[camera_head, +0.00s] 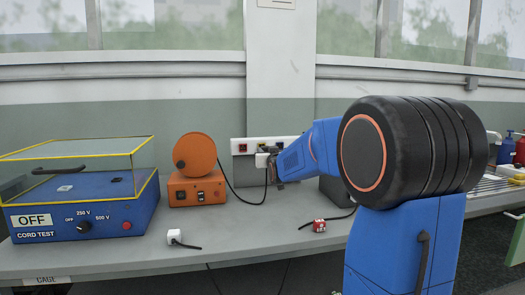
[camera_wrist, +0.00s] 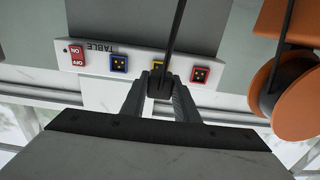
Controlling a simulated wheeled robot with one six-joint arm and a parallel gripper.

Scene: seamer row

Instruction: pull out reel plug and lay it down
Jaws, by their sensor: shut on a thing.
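The orange cord reel (camera_head: 195,152) stands on an orange base on the bench, and it also shows at the right of the wrist view (camera_wrist: 278,90). My gripper (camera_wrist: 159,92) is shut on this plug, in front of the yellow socket (camera_wrist: 158,65) of the table socket strip (camera_wrist: 137,66). The plug partly covers that socket. I cannot tell whether its pins are in or clear. In the head view my gripper (camera_head: 270,164) is partly hidden.
A blue cord test box (camera_head: 75,215) with a clear yellow-edged lid stands at the left. A white plug (camera_head: 175,237) and a red plug (camera_head: 319,226) lie with black cords on the bench (camera_head: 240,245). Bare bench lies between them. Red and blue bottles stand far right.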

